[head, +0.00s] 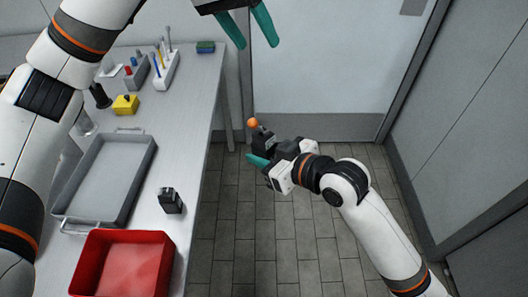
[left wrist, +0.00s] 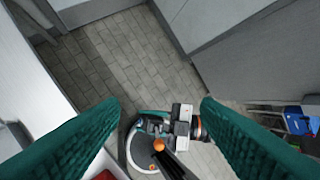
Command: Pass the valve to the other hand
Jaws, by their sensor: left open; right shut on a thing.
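The valve, a dark block (head: 264,143) with an orange ball knob on top, is in my right gripper (head: 262,163), which is shut on it above the floor, clear of the bench. One teal finger shows; the other is mostly hidden. My left gripper (head: 257,42) is open and empty near the top of the head view, its teal fingers apart and pointing down. It is apart from the valve. In the left wrist view the valve's orange knob (left wrist: 159,145) shows low between the two wide-spread fingers, with my right gripper (left wrist: 160,126) beside it.
The bench (head: 185,140) at left carries a grey tray (head: 66,217), a red bin (head: 120,236), a small black block (head: 170,201), a yellow block (head: 125,105) and a rack of tools (head: 165,72). A door (head: 330,60) stands behind. Tiled floor (head: 230,220) is clear.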

